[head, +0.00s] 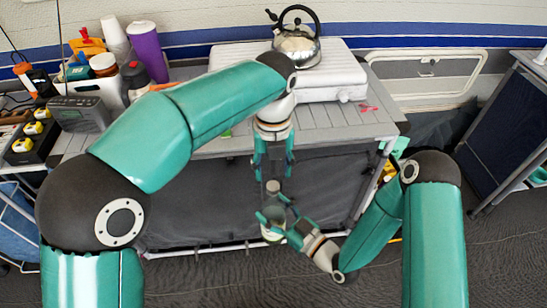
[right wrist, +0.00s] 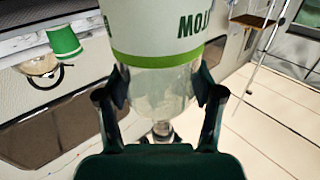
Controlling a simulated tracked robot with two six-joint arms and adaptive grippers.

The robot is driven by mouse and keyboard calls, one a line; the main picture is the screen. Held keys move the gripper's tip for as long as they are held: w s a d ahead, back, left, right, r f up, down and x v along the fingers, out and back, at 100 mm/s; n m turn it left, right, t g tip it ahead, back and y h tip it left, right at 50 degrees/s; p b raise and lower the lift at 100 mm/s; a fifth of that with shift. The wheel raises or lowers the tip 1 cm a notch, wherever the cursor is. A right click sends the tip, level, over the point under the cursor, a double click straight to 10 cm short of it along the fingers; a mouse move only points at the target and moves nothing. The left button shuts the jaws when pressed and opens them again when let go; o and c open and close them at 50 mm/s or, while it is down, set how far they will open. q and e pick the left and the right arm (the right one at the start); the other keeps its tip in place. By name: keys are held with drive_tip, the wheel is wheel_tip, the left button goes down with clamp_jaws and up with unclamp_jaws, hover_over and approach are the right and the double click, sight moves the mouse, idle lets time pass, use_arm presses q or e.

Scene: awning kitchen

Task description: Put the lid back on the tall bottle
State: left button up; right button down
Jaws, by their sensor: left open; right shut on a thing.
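The tall bottle is in my right gripper (head: 273,213). In the right wrist view the bottle (right wrist: 157,80) has a white label with dark lettering, a green band and a clear part, with the two fingers against its sides. In the head view it is mostly hidden by the right gripper. A small grey-brown piece (head: 273,187) shows above that gripper; I cannot tell whether it is the bottle's neck or the lid. My left gripper (head: 272,172) is open and points down just above and around this piece. I cannot make out the lid for certain.
Behind the grippers is a grey slatted table (head: 330,122). A steel kettle (head: 297,45) stands on a white stove case (head: 340,72). A purple cup (head: 147,50), jars and a dark box (head: 84,115) crowd the left. A small red item (head: 369,107) lies at the right.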

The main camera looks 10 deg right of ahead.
use_arm(q)
drive_tip(key=n, duration=1.1)
drive_tip(key=shift+a+r, duration=0.1)
drive_tip(key=n, duration=0.4)
drive_tip(key=shift+r+n, duration=0.1)
drive_tip(key=shift+n, duration=0.2)
drive_tip(key=n, duration=0.6)
drive_tip(key=shift+s+r+n, duration=0.1)
drive_tip(key=shift+r+n, duration=0.05)
drive_tip(key=shift+n, duration=0.15)
drive_tip(key=n, duration=0.6)
drive_tip(key=shift+a+r+n, duration=0.1)
drive_tip(key=shift+r+n, duration=0.1)
drive_tip(key=shift+n, duration=0.1)
drive_tip(key=n, duration=0.4)
drive_tip(key=shift+r+n, duration=0.15)
drive_tip(key=shift+n, duration=0.15)
drive_tip(key=n, duration=0.4)
drive_tip(key=shift+r, duration=0.15)
drive_tip(key=n, duration=0.4)
drive_tip(key=shift+r, duration=0.2)
drive_tip(key=n, duration=0.3)
drive_tip(key=shift+r, duration=0.25)
drive_tip(key=shift+d+r, duration=0.2)
drive_tip(key=shift+r, duration=0.1)
drive_tip(key=shift+f, duration=0.1)
